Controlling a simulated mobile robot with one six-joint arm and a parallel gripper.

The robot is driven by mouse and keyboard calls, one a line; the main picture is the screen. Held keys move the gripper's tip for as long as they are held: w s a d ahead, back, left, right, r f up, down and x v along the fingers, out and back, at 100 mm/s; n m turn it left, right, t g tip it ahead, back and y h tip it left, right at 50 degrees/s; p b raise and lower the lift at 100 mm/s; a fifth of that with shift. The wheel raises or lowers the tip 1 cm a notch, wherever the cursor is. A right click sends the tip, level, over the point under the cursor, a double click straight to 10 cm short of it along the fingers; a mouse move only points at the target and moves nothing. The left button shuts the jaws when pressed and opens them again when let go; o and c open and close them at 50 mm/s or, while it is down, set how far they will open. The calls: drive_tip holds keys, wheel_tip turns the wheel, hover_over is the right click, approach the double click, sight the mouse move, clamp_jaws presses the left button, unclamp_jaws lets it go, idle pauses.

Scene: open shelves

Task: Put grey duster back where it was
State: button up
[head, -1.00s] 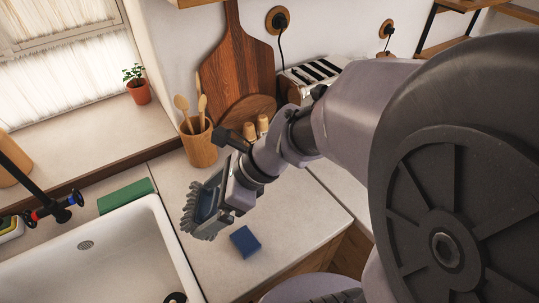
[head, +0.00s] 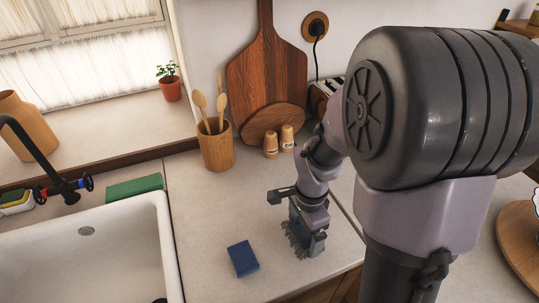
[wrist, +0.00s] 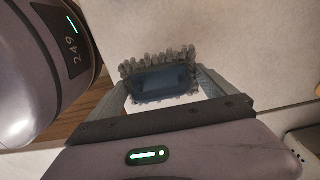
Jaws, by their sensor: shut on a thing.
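The grey duster (head: 298,243) has a fringe of thick grey tufts around a dark blue-grey body. In the wrist view the duster (wrist: 158,78) sits between the two fingers of my gripper (wrist: 165,88), which is shut on it. In the head view my gripper (head: 308,232) points down over the counter, to the right of the blue sponge and near the counter's front edge. The duster is low, close to the counter top; I cannot tell whether it touches it. Part of the duster is hidden behind the gripper.
A blue sponge (head: 243,258) lies on the counter (head: 200,215) left of the duster. A utensil pot (head: 215,150), two wooden shakers (head: 279,143) and cutting boards (head: 268,75) stand behind. The white sink (head: 90,225) is at left, with a green block (head: 135,188) behind it.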

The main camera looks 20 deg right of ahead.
drive_tip(key=w+d, duration=0.2)
drive_tip(key=shift+w+f, duration=0.3)
wheel_tip(320, 180, down, 4)
drive_tip(key=shift+r+b, duration=0.15)
drive_tip(key=shift+b, duration=0.9)
drive_tip(key=shift+r, duration=0.2)
drive_tip(key=shift+c, duration=0.8)
drive_tip(key=shift+f, duration=0.1)
